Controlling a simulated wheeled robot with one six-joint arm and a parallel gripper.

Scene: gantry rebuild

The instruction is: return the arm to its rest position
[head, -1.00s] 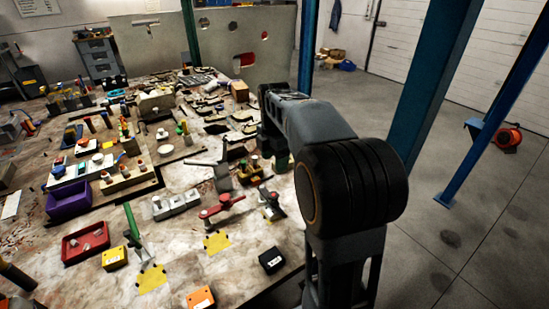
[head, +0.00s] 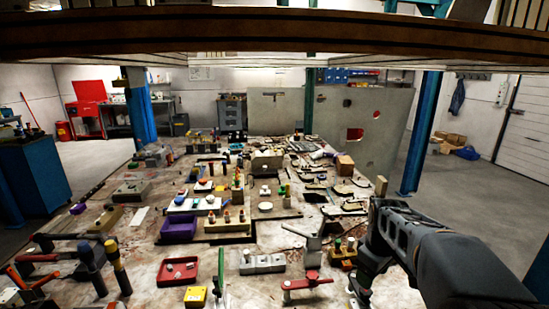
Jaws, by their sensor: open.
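My arm comes in from the lower right corner in the head view. Its dark grey forearm reaches up and left over the right side of the workbench (head: 150,262), then bends down at the wrist. My gripper (head: 364,272) is at the lower end, small and dark, low over the bench's right part. It is open, and I see nothing held in it. Its fingertips are hard to make out against the clutter. A small metal clamp with a red part (head: 355,293) is close below it; I cannot tell whether they touch.
A red-handled clamp (head: 306,284), a grey block (head: 262,264), a red tray (head: 178,271) and a purple bin (head: 179,228) are on the bench. Hammers (head: 92,268) are at left. A beam (head: 270,35) crosses overhead.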

